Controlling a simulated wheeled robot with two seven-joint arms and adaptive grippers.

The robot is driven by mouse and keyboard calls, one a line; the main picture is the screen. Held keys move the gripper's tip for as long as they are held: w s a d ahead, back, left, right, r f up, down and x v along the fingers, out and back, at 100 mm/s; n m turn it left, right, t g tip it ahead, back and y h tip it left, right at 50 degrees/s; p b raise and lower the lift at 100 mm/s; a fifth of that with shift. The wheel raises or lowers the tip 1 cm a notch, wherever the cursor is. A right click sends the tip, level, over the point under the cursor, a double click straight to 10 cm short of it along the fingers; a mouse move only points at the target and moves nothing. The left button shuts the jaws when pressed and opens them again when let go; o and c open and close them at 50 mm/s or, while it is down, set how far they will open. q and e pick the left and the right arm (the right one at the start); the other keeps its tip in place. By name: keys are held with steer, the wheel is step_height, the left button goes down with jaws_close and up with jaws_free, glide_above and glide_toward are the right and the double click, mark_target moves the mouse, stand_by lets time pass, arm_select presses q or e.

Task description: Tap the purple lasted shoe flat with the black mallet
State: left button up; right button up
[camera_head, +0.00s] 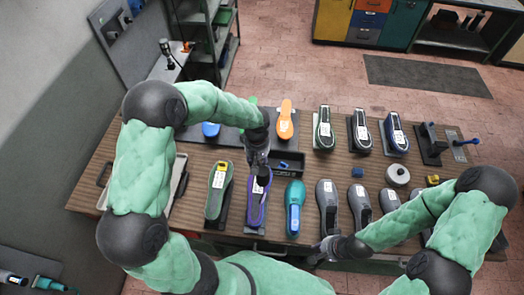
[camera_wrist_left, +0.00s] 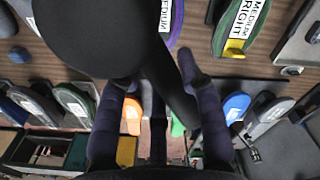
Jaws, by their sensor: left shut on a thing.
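The purple lasted shoe (camera_head: 256,208) lies on the wooden table between a green shoe and a teal shoe. Its labelled part also shows at the top of the left wrist view (camera_wrist_left: 173,15). My left gripper (camera_head: 259,160) is above the far end of the purple shoe, shut on the black mallet (camera_head: 264,181). In the left wrist view the mallet's large round head (camera_wrist_left: 85,35) fills the upper left and hides part of the shoe. I cannot tell whether the head touches the shoe. My right gripper (camera_head: 328,248) is low by the table's front edge; its jaws are unclear.
A green shoe (camera_head: 218,190) is left of the purple one and a teal shoe (camera_head: 294,207) right of it. Several grey shoes stand farther right. An orange shoe form (camera_head: 285,122) and a small black tray (camera_head: 289,163) are behind. A round grey object (camera_head: 397,174) sits at right.

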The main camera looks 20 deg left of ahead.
arm_select(q)
steer(key=shift+s+f, duration=0.15)
steer(key=shift+s, duration=0.05)
steer(key=shift+s+f, duration=0.1)
steer(key=shift+f, duration=0.15)
steer(key=f, duration=0.1)
steer(key=f+b, duration=0.2)
steer(key=f, duration=0.1)
steer(key=shift+w, duration=0.25)
